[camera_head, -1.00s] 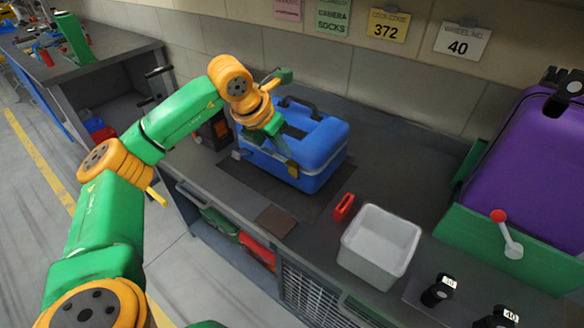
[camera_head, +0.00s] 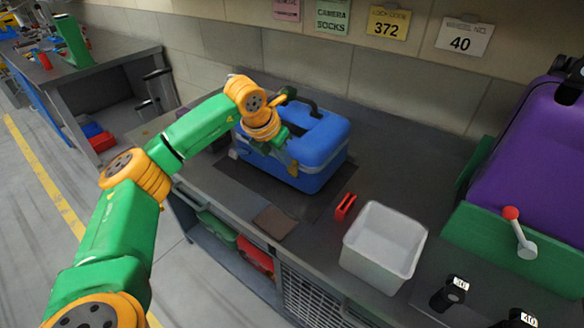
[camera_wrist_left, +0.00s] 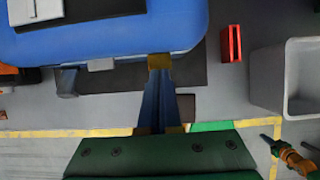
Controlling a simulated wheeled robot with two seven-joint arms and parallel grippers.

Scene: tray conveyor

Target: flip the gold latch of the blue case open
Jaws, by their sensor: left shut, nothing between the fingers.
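The blue case (camera_head: 318,148) stands closed on a dark mat on the bench, with its black handle on top. The gold latch (camera_head: 293,168) is on its front side and also shows at the case's edge in the left wrist view (camera_wrist_left: 159,61). My left gripper (camera_wrist_left: 160,72) is shut and empty, its fingertips right at the gold latch; I cannot tell if they touch it. In the head view my left wrist hides most of the gripper and the case's left front. I cannot tell how far the latch is turned.
A silver-grey latch (camera_wrist_left: 100,65) sits left of the gold one. A red block (camera_head: 345,206) and a white bin (camera_head: 384,246) stand right of the case. A brown flat square (camera_head: 273,222) lies in front. A purple case (camera_head: 535,150) stands far right.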

